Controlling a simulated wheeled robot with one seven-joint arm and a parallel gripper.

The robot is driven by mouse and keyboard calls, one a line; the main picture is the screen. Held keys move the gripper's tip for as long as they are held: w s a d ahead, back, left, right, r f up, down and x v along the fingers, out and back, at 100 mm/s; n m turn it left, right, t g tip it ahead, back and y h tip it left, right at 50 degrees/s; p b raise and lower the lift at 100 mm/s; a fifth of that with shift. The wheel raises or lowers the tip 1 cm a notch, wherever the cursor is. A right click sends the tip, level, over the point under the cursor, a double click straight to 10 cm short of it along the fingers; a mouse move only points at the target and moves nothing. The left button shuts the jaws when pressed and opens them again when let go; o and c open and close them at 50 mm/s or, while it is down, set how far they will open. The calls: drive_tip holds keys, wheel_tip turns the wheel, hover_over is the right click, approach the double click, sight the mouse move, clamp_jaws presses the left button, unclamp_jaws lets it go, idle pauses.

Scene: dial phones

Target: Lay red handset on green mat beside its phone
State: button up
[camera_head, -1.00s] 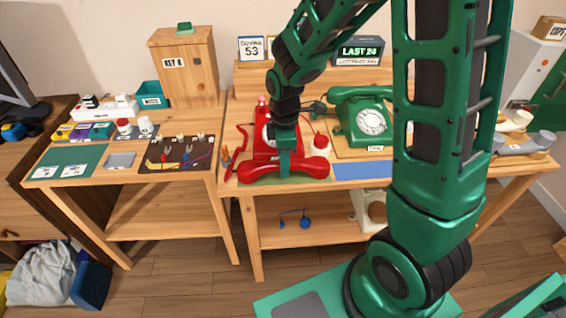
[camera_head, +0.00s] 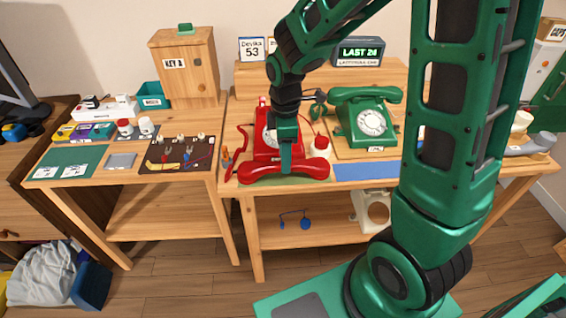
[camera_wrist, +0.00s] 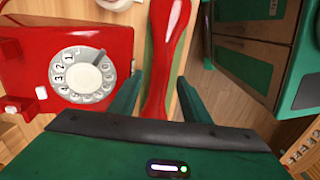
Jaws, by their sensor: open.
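The red handset (camera_head: 258,175) lies along the front edge of the table, on the narrow green mat (camera_head: 320,180), in front of the red phone (camera_head: 266,140). In the wrist view the handset (camera_wrist: 163,60) runs lengthwise between the fingers of my gripper (camera_wrist: 160,82), with strips of the green mat (camera_wrist: 149,60) showing beside it. The red phone (camera_wrist: 105,42) with its white dial stands just left of it there. My gripper (camera_head: 286,163) is open and straddles the handset's middle from above. The fingers hide part of the grip in the head view.
A blue mat (camera_head: 366,171) lies bare at the front edge. A white jar with a red lid (camera_head: 320,146) stands close behind the handset. A tool board (camera_head: 177,153) lies on the left table.

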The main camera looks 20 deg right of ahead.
wheel_tip(320, 180, up, 9)
drive_tip(key=s+d+r+m, duration=0.1)
drive_tip(key=s+d+m, duration=0.7)
drive_tip(key=s+m, duration=0.2)
drive_tip(key=s+d+r+m, duration=0.1)
drive_tip(key=s+d+m, duration=0.8)
drive_tip(key=s, duration=0.4)
drive_tip(key=shift+s+d+m, duration=0.15)
drive_tip(key=shift+m, duration=0.75)
